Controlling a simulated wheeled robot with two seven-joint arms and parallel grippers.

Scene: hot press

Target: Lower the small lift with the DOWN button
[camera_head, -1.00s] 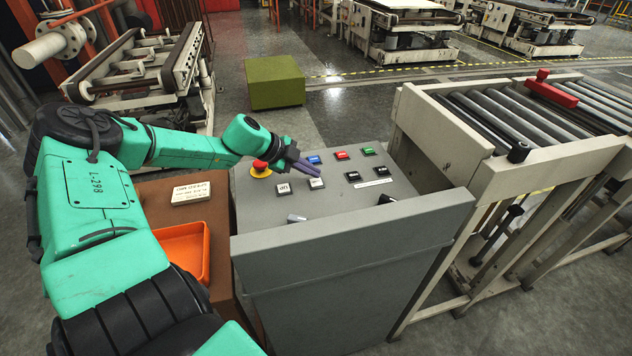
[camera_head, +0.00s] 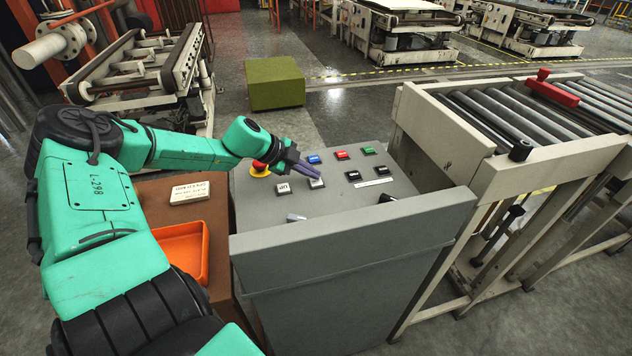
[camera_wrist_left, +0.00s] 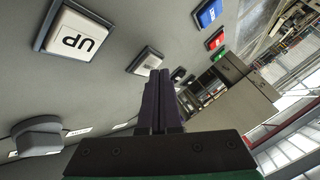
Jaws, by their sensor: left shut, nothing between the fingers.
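The grey control panel (camera_head: 335,208) stands in the middle of the head view. My left gripper (camera_head: 313,176) is shut and empty, with its purple fingers over a white button (camera_head: 316,183). That white button also shows behind the fingertips in the left wrist view (camera_wrist_left: 144,61); its label is not readable, and I cannot tell whether the fingers touch it. The white UP button (camera_head: 283,188) is just left of it and shows large in the left wrist view (camera_wrist_left: 76,34). My right gripper is not in view.
Blue (camera_head: 313,159), red (camera_head: 341,155) and green (camera_head: 368,150) buttons line the panel's far side. A grey selector knob (camera_head: 296,218) is nearer. A roller conveyor (camera_head: 490,185) stands right; an orange tray (camera_head: 183,250) lies left.

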